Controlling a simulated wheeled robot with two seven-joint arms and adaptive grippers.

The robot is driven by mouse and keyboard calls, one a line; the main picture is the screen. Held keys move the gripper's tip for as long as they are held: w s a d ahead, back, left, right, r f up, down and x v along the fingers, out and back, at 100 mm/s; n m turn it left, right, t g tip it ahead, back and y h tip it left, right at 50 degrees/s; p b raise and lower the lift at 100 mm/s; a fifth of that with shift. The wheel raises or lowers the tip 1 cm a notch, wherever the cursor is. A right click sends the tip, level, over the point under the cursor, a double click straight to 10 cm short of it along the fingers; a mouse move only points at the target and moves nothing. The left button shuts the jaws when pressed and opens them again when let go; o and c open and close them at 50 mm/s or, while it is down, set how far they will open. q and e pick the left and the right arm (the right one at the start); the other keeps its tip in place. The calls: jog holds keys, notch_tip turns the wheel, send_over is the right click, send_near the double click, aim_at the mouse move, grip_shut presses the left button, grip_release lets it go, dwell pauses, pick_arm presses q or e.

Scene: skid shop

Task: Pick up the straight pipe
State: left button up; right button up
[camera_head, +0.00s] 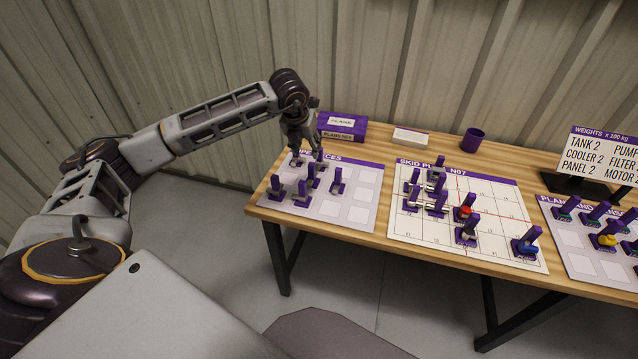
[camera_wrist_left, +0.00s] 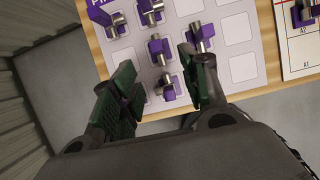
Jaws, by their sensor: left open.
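The pieces board (camera_head: 342,212) at the left of the table holds several small grey pipe pieces with purple upright grips, among them one at the right (camera_head: 337,186) and one at the front left (camera_head: 277,192). I cannot tell for sure which is the straight pipe. My left gripper (camera_head: 302,146) is above the back left of this board and hides part of it. In the left wrist view, my left gripper (camera_wrist_left: 163,82) is open, with a purple-gripped piece (camera_wrist_left: 167,89) showing between the fingers, below them. More pieces lie beyond, one near the right finger (camera_wrist_left: 200,36). My right gripper is not in view.
The skid plan board (camera_head: 400,226) carries several purple-gripped pieces in the middle. Another pieces board (camera_head: 573,263) is at the right. A purple box (camera_head: 342,127), a white block (camera_head: 410,138), a purple cup (camera_head: 473,140) and a weights sign (camera_head: 597,150) stand along the back.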

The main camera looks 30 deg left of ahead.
aim_at(311, 165)
pick_arm(q)
jog(key=x, duration=0.7)
jog(key=shift+w+a+f, duration=0.2)
jog(key=shift+a+f, duration=0.05)
jog(key=shift+f, duration=0.1)
jog(key=shift+w+f+p, duration=0.2)
jog(key=shift+f+p, duration=0.1)
jog(key=shift+f, duration=0.1)
pick_arm(e)
jog(key=shift+s+a+r, duration=0.15)
jog(key=shift+r, duration=0.05)
pick_arm(q)
jog(key=shift+f, duration=0.1)
